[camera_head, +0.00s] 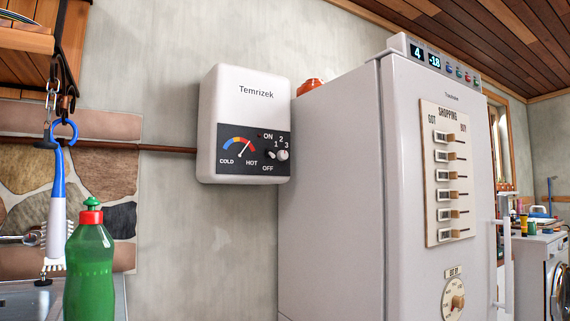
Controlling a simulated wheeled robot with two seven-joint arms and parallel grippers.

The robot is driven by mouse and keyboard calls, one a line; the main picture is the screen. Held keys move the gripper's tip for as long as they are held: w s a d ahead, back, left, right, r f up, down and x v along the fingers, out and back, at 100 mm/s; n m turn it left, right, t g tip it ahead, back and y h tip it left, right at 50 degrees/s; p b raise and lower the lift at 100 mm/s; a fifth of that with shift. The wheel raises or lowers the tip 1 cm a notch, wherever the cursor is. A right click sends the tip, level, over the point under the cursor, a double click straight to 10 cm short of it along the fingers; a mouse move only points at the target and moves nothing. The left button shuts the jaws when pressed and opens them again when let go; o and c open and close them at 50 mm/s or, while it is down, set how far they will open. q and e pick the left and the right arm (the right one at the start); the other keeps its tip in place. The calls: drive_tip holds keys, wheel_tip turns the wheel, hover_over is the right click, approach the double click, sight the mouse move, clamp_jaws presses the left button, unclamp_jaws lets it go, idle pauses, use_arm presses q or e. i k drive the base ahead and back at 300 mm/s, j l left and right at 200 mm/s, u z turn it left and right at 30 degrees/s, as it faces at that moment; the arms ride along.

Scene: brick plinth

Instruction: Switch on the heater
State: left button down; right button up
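The heater (243,124) is a white box labelled Temrizek, mounted on the wall left of the fridge. Neither of my grippers shows in the head view.
A tall white fridge (335,200) with a shopping board (447,172) stands right of the heater. A green bottle (90,270) and a hanging blue-and-white brush (57,205) are at the lower left. A pipe (165,148) runs along the wall to the heater. The wall below the heater is bare.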

sight(268, 151)
drive_tip(key=i+l+z, duration=0.6)
drive_tip(key=i, duration=0.2)
